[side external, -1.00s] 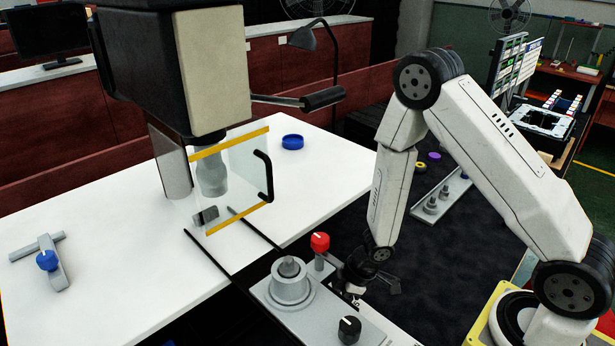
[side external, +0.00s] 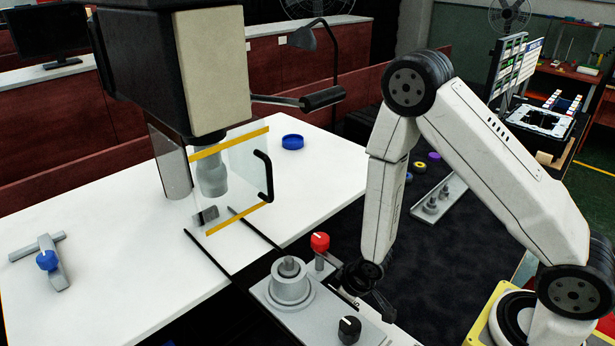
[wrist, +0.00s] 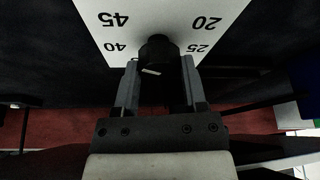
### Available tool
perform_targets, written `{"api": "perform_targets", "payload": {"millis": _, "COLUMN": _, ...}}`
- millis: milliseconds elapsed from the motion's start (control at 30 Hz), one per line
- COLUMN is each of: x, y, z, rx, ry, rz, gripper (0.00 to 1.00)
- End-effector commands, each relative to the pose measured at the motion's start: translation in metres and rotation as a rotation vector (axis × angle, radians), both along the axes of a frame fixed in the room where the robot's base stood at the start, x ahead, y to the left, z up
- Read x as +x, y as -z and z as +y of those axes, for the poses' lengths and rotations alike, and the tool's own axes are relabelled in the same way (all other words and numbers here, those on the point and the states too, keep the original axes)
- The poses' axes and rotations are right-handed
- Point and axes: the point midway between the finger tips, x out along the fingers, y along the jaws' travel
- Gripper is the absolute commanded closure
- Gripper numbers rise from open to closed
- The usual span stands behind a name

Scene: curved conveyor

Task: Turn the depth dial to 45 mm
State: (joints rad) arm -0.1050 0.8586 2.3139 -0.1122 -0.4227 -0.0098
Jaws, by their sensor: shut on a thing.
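The depth dial is a dark round knob (wrist: 159,47) on a white plate (wrist: 158,15) in the wrist view. The plate's upside-down numbers show 45 and 40 on the left, 20 and 25 on the right. A short pale mark shows low on the knob's near side, a little left of its middle; which number it points at is unclear. My gripper (wrist: 160,62) has one finger on each side of the knob and is shut on it. In the side view my gripper (side external: 363,279) is low behind the grey control panel, and the dial is hidden there.
A clear guard with yellow edges (side external: 232,178) stands left. A white table (side external: 110,215) holds a blue-knobbed part (side external: 47,261).

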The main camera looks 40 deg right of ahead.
Motion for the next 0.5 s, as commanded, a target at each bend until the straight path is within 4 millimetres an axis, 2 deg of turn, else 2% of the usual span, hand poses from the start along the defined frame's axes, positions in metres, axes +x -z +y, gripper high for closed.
{"api": "perform_targets", "payload": {"millis": 200, "x": 0.0005, "y": -0.0006, "z": 0.0006, "rx": 0.0, "ry": 0.081, "rz": -0.002, "gripper": 1.0}}
{"api": "perform_targets", "payload": {"millis": 500, "x": 0.0007, "y": -0.0006, "z": 0.0007, "rx": 0.001, "ry": 0.113, "rz": -0.003, "gripper": 1.0}}
